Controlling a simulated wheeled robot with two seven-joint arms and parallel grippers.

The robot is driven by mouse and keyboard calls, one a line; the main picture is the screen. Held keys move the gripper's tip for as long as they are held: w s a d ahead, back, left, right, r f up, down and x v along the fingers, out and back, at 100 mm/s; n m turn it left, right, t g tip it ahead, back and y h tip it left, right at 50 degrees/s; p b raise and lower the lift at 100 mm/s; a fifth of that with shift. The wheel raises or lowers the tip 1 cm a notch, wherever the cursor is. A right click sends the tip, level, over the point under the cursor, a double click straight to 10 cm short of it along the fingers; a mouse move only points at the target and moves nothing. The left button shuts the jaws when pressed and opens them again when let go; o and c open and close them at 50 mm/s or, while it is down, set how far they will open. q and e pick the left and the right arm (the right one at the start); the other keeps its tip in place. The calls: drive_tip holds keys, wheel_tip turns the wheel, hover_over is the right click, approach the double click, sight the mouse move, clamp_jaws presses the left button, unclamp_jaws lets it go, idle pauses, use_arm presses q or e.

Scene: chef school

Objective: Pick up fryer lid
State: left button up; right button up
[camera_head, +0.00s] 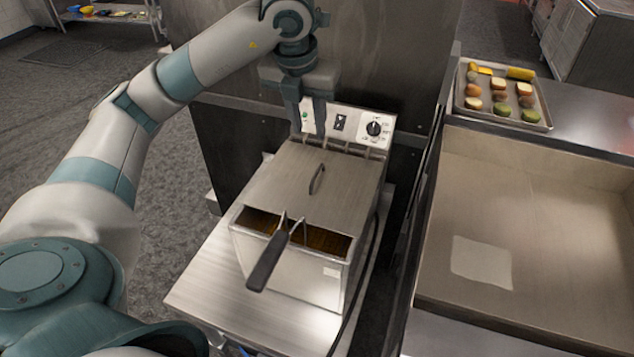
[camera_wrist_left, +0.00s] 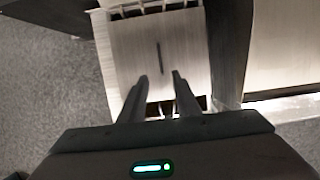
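The fryer lid (camera_head: 285,185) is a flat metal plate covering the rear part of the deep fryer (camera_head: 290,275). It has a thin dark loop handle (camera_head: 317,179) standing up near its middle. In the left wrist view the lid (camera_wrist_left: 135,62) lies beyond the fingertips, with its handle (camera_wrist_left: 160,57) ahead of the gap between them. My left gripper (camera_head: 307,132) is open and empty. It points down above the fryer's back end, in front of the control panel (camera_head: 355,125) in the picture, and is apart from the handle. My right gripper does not show.
A fryer basket's black handle (camera_head: 268,262) sticks out at the open front of the fryer. The fryer stands on a metal table (camera_head: 215,275). A metal sink (camera_head: 560,235) lies to the right, and a tray of food (camera_head: 530,123) stands at the back right.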

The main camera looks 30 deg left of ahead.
use_arm(q)
drive_tip(key=p, duration=0.3)
hover_over(317, 171)
drive_tip(key=s, duration=0.2)
drive_tip(key=f, duration=1)
drive_tip(key=shift+w+d+f, duration=0.1)
drive_tip(key=shift+d+f, duration=0.1)
drive_tip(key=shift+f, duration=0.05)
drive_tip(key=shift+w+f+p, duration=0.15)
drive_tip(key=shift+f+p, duration=0.4)
drive_tip(key=shift+p, duration=0.2)
drive_tip(key=p+x, duration=0.1)
drive_tip(key=x, duration=0.2)
drive_tip(key=shift+p, duration=0.4)
drive_tip(key=shift+w+f, duration=0.1)
drive_tip(key=shift+f, duration=0.4)
clamp_jaws()
drive_tip(key=shift+a+r, duration=0.1)
